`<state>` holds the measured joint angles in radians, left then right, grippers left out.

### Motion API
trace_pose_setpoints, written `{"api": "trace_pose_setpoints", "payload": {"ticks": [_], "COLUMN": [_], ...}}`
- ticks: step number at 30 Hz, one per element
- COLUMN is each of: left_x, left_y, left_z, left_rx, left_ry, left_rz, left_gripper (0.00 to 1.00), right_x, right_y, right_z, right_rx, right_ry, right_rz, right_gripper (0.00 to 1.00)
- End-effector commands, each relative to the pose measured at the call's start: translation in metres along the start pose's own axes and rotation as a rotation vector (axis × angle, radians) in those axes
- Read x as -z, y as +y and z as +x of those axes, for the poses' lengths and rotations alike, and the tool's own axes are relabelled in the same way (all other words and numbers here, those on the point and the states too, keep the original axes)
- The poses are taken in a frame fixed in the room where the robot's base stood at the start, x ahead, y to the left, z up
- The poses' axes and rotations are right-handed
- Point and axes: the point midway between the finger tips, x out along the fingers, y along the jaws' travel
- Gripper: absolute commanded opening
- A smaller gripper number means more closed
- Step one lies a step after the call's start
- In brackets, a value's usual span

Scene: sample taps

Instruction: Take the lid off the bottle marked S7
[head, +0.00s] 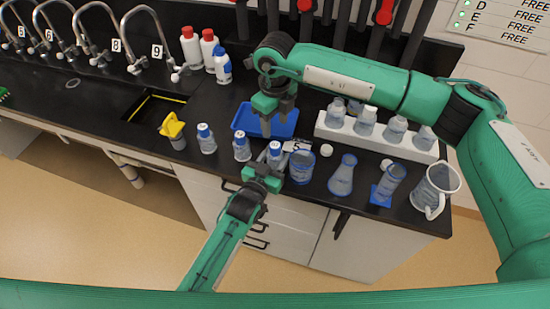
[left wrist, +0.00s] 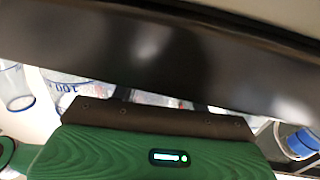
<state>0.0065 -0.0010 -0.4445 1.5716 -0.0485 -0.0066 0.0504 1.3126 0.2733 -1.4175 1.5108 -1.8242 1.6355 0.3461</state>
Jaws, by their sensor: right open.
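Three small clear bottles with blue-and-white lids stand in a row near the front edge: a left one (head: 207,140), a middle one (head: 242,147) and a right one (head: 275,151). I cannot read any marking, so I cannot tell which is S7. My left gripper (head: 267,168) is at the right bottle's near side, its fingers around or against it; its closure is unclear. A pale, blurred object shows beyond that gripper in the left wrist view. My right gripper (head: 272,118) is open, pointing down over the blue tray (head: 248,127), behind the bottles.
A beaker (head: 302,168), a flask (head: 342,176), a cylinder (head: 389,183) and a jug (head: 434,190) stand to the right. A white rack (head: 376,142) holds several flasks. A yellow-topped item (head: 172,128) stands by the sink. Taps (head: 148,40) and red-capped bottles (head: 190,47) are behind.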

Motion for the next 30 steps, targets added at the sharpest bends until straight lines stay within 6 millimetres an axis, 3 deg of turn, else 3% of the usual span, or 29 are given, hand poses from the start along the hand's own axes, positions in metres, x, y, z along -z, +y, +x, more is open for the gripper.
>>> {"api": "trace_pose_setpoints", "payload": {"ticks": [2, 11, 30], "left_x": [-0.0003, -0.0005, -0.0008], "left_y": [-0.0001, -0.0001, -0.0001], "left_z": [-0.0002, -0.0003, -0.0004], "left_rx": [0.0, 0.0, 0.0], "left_ry": [-0.001, -0.001, -0.001], "left_rz": [0.0, 0.0, 0.0], "left_gripper": [0.0, 0.0, 0.0], "right_x": [0.0, 0.0, -0.0001], "right_y": [0.0, 0.0003, 0.0004], "right_z": [0.0, 0.0003, 0.0002], "right_rx": [0.0, -0.001, -0.001], "right_ry": [0.0, 0.001, 0.001], "right_rz": [0.0, 0.171, 1.208], "right_gripper": [0.49, 0.49, 0.49]}}
